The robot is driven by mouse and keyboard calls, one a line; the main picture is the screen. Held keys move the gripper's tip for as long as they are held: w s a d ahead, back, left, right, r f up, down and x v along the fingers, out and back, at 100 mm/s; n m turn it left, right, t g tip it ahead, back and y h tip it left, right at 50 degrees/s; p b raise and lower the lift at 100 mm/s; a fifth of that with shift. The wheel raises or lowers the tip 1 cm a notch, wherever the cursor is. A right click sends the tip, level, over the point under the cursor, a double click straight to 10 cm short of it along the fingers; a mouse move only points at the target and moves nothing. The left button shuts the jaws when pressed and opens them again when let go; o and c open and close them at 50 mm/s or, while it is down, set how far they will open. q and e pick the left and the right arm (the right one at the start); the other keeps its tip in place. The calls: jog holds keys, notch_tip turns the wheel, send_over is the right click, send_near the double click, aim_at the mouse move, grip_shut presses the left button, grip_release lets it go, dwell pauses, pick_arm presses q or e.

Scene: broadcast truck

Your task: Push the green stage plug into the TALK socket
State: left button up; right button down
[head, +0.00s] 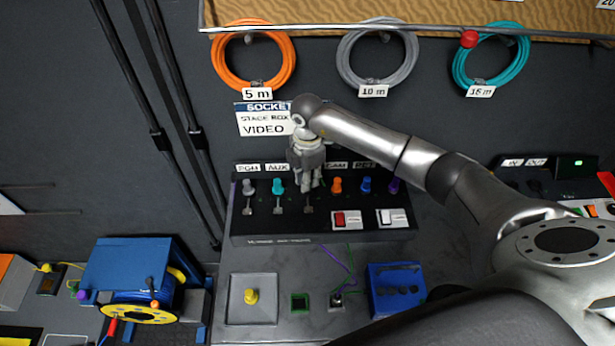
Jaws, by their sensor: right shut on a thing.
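My right gripper (307,186) points down at the dark connector panel (330,236), over the column between a teal knob-like piece (278,186) and an orange one (337,185). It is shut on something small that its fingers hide. I cannot make out the green stage plug as a separate thing. No TALK label is readable; the gripper covers the label strip between AUX (277,168) and CAM (337,165). I cannot tell whether the held thing touches the panel. My left gripper is not in view.
The panel also has a red switch (346,219) and a white switch (392,217). In front lie a yellow knob (251,296), a green-edged square opening (300,303) and a blue box (396,289). A blue-and-yellow reel (130,275) stands left. Coiled cables hang behind.

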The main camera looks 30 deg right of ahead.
jog(key=shift+f, duration=0.25)
jog(key=c, duration=1.3)
grip_release()
jog(key=shift+c, duration=0.2)
notch_tip(320, 180, up, 12)
